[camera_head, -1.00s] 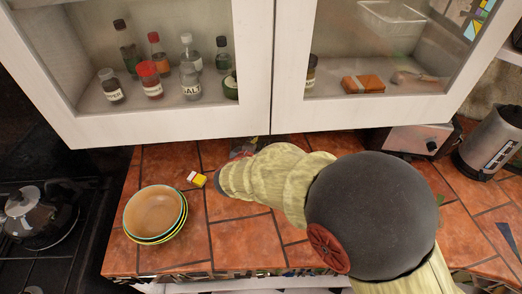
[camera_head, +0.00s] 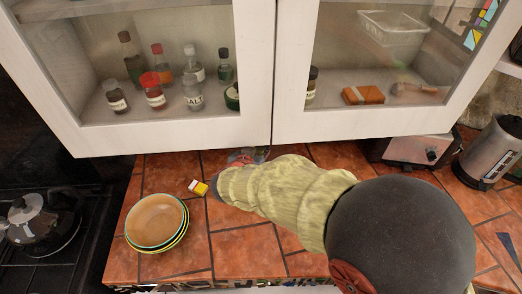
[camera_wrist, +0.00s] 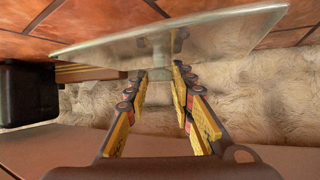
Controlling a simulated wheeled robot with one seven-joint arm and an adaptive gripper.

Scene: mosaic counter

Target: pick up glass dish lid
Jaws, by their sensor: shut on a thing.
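The glass dish lid (camera_wrist: 220,35) shows in the wrist view as a clear, greenish pane across the top, with red tiles visible through and beyond it. My gripper (camera_wrist: 164,72) is shut on the lid's small central handle, its yellow-padded fingers on either side. I cannot tell how far the lid is from the counter. In the head view my sleeved arm hides most of the gripper and the lid; only a small part shows beyond the sleeve, below the cabinet.
A wall cabinet (camera_head: 180,136) with glass doors hangs low over the tiled counter (camera_head: 240,250). A toaster (camera_head: 415,150) and a kettle (camera_head: 488,155) stand right.

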